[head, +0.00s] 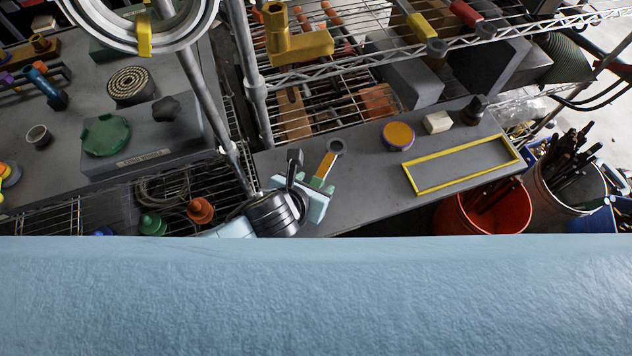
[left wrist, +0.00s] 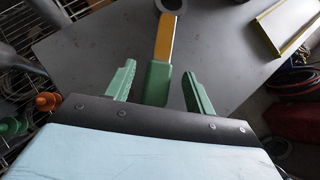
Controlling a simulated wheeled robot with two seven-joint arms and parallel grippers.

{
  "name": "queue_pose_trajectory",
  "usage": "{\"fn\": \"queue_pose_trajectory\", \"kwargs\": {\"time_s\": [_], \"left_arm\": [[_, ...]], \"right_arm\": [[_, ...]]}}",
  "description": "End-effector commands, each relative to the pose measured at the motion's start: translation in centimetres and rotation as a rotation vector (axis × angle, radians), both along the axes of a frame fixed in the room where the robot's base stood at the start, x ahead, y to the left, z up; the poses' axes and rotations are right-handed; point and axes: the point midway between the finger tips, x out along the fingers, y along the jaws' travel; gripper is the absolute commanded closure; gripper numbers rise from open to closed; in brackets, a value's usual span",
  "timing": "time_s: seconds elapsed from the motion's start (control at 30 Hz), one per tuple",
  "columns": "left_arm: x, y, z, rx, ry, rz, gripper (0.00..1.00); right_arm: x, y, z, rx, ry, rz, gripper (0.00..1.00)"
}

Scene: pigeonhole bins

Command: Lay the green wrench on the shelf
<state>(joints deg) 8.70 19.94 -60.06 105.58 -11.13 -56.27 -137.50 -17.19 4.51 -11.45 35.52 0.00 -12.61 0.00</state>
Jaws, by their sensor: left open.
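The green wrench (head: 327,165) has a green handle, an orange-yellow shaft and a grey ring end. It appears to lie on the grey shelf (head: 370,185), with the ring pointing away from me. In the left wrist view, the wrench's green handle (left wrist: 157,84) lies between the two green fingers of my left gripper (left wrist: 159,72). The fingers are open, with a visible gap on each side of the handle. In the head view, my left gripper (head: 308,187) is at the shelf's left part and covers the handle's near end. My right gripper is not in view.
An orange-topped round tin (head: 398,136), a cream block (head: 437,122) and a yellow frame (head: 412,178) are on the shelf to the right. Metal posts (head: 256,90) and wire racks stand behind and left. A red bucket (head: 484,212) is at right. The shelf's middle is clear.

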Motion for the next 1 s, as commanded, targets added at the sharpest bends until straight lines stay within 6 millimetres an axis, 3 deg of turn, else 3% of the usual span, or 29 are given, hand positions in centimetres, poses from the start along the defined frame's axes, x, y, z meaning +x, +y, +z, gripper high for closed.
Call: {"fn": "queue_pose_trajectory", "kwargs": {"time_s": [0.33, 0.77, 1.0], "left_arm": [[0.59, -0.27, -0.59, -0.001, -0.001, 0.001, 0.45], [0.55, -0.23, -0.59, 0.0, 0.0, 0.0, 1.0], [0.61, -0.28, -0.37, -0.001, -0.003, 0.0, 1.0]], "right_arm": [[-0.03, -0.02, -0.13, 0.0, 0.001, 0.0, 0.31], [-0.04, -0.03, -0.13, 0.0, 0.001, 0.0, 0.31], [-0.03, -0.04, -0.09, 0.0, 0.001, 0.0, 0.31]]}}
